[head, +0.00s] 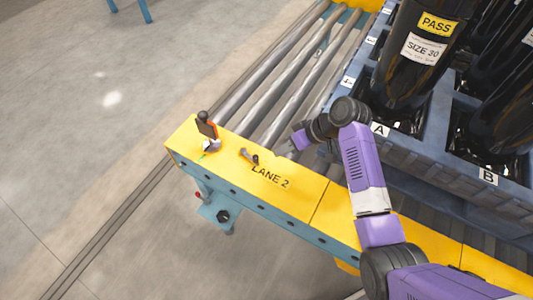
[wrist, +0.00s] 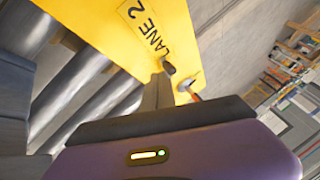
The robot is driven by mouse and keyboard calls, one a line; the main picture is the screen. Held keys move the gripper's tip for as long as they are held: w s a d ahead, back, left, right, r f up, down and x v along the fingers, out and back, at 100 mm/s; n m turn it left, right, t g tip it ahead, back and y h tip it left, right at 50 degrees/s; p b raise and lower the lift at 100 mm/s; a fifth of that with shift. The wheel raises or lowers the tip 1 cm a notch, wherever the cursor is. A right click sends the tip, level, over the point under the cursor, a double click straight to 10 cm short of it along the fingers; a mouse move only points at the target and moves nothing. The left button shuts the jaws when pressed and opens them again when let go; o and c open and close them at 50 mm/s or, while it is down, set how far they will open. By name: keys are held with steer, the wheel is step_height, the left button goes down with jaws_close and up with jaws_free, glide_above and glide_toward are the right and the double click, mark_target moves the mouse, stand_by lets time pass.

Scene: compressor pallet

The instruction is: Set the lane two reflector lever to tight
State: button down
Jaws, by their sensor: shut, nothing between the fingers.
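The yellow end plate (head: 290,194) carries the printed label LANE 2, which also reads in the wrist view (wrist: 136,30). At its left end stands a small upright reflector (head: 207,126) with an orange-red face and dark top; a silver piece and a green mark are at its base. I cannot read the lever's setting.
Grey rollers (head: 285,82) run behind the plate. A blue crate (head: 440,165) with dark bottles, marked A and B, stands right, close to my arm. A blue bracket (head: 222,208) hangs under the plate. Open floor lies to the left.

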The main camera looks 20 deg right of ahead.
steer(key=shift+n+g+y, duration=0.3)
steer(key=shift+n+g, duration=0.2)
steer(key=r, duration=0.1)
steer(key=w+d+r, duration=0.1)
steer(key=d+r, duration=0.1)
steer(key=shift+w+d, duration=0.1)
steer(key=shift+w, duration=0.15)
steer(key=b, duration=0.3)
glide_toward(249, 154)
steer(key=f, duration=0.2)
steer(key=s+f, duration=0.1)
steer(key=shift+s+a+f, duration=0.1)
steer(key=shift+a+f, duration=0.3)
steer(key=shift+s+p, duration=0.1)
steer(key=shift+p, duration=0.35)
